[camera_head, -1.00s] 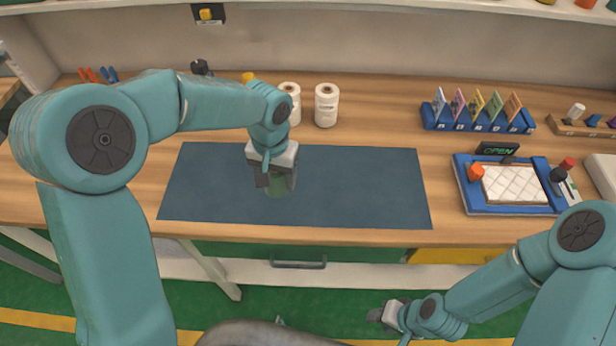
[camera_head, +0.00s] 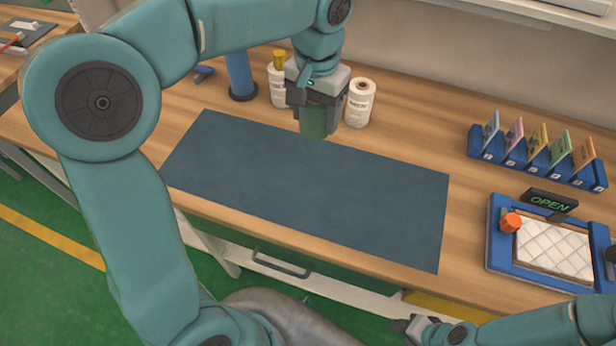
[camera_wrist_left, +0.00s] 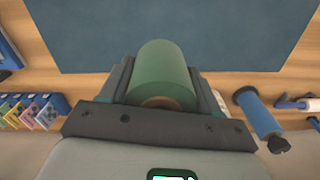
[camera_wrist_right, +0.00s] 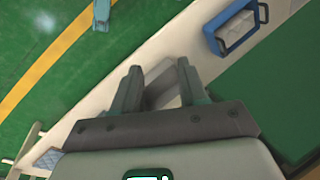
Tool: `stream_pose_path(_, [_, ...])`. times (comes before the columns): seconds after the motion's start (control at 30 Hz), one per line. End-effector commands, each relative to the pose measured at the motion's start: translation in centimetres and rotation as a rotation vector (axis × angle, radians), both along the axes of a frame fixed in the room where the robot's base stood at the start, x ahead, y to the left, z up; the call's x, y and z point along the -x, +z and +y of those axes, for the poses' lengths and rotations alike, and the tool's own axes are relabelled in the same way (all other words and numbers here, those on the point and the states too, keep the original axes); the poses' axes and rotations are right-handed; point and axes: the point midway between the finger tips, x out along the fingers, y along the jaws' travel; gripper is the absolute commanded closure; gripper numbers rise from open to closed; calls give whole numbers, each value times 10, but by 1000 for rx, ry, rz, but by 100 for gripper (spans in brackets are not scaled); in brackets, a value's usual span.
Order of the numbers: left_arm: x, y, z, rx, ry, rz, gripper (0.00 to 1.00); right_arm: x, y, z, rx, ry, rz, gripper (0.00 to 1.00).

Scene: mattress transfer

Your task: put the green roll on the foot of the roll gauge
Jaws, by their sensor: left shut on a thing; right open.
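The green roll (camera_head: 313,122) is upright in my left gripper (camera_head: 316,108), which is shut on it and holds it above the back edge of the blue mat. The left wrist view shows the roll (camera_wrist_left: 162,72) between the fingers. A blue post (camera_head: 238,68) with a dark round foot (camera_head: 244,92), which looks like the roll gauge, stands left of the roll at the back; its top is hidden by my arm. The left wrist view shows the post (camera_wrist_left: 260,118) apart from the gripper. My right gripper (camera_wrist_right: 155,92) is open and empty, low in front of the bench.
The blue mat (camera_head: 320,185) is clear. At right are a card rack (camera_head: 535,165), a blue tray (camera_head: 500,262) with a quilted white pad, and an OPEN sign (camera_head: 550,202).

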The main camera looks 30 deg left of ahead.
Motion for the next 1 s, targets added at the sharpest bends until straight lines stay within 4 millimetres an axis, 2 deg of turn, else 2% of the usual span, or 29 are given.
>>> stream_pose_path(0.03, [3,-15,2,-1,1,8,79,0,-2,0,0,0,0,57])
stream_pose_path(0.2, [7,-66,4,-2,1,9,79,0,-2,0,0,0,0,57])
stream_pose_path(0.4, [9,-118,5,-2,0,7,79,0,-2,0,0,0,0,57])
stream_pose_path(0.67, [7,-148,4,-2,1,5,79,0,-2,0,0,0,0,57])
stream_pose_path(0.83, [5,-175,3,-2,1,4,79,0,-2,0,0,0,0,57])
stream_pose_path(1.0, [3,-182,2,-1,0,0,79,0,-2,0,0,0,0,57])
